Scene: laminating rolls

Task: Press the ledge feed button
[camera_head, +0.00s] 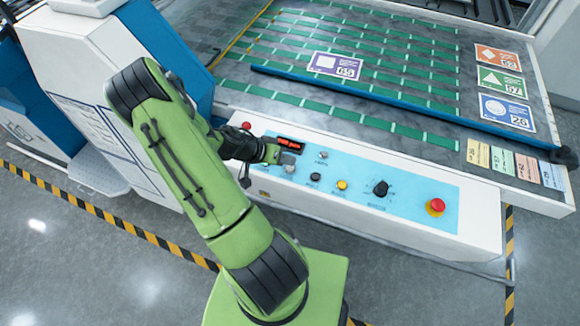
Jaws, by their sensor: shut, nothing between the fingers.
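The ledge control panel (415,206) is a light blue strip on a white console in front of the machine bed. It carries a red-digit display (289,143), a small grey button (322,155), a black button (315,177), a yellow button (342,185), a black rotary knob (380,188) and a red mushroom button (436,206). The labels are too small to read, so I cannot tell which is the feed button. My gripper (284,160) is shut and empty over the panel's left part, beside the display. Whether it touches a control is unclear.
A blue bar (400,108) lies across the green-striped bed (340,30) behind the panel. Signs and coloured cards (500,158) lie at the bed's right. A white cabinet (85,60) stands left of my arm. Another red button (246,126) sits near my wrist.

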